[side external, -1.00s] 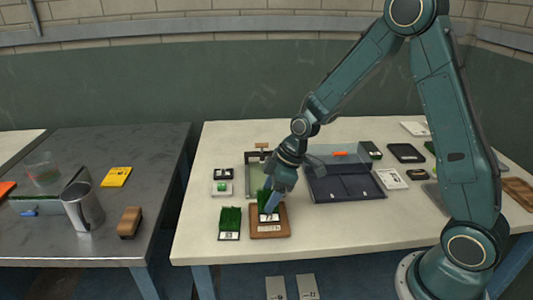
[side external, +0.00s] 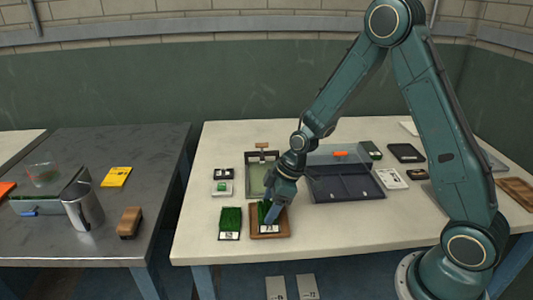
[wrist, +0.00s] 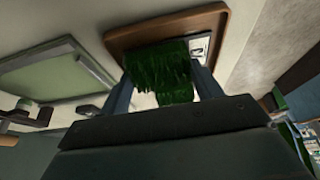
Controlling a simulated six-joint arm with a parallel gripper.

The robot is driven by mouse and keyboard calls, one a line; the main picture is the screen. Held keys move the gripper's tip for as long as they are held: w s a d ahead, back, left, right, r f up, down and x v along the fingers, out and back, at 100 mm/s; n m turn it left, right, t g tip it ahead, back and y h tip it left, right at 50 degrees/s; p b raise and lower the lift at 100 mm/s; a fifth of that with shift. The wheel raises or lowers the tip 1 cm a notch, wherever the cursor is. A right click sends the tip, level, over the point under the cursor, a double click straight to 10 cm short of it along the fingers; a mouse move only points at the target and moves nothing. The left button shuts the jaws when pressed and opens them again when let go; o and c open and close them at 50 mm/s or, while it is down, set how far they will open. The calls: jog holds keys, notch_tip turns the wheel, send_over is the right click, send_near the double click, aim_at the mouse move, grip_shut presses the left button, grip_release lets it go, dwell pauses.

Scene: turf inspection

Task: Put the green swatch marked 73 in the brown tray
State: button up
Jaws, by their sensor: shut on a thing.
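My gripper (side external: 270,209) is shut on a green swatch (side external: 264,211) with a white label (side external: 269,229) that appears to read 73. The swatch is within the outline of the brown tray (side external: 284,231), very low over its floor or touching it; I cannot tell which. In the wrist view, the turf (wrist: 160,68) shows between my two fingers (wrist: 164,88), with the brown tray (wrist: 128,33) behind it. My fingers hide part of the swatch in the side view.
Another green swatch (side external: 230,219) lies just left of the tray. The pale table front is clear.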

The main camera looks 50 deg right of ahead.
jog(key=shift+f, duration=0.1)
jog(key=o, duration=1)
jog(key=v, duration=1.2)
jog(key=shift+r, duration=0.2)
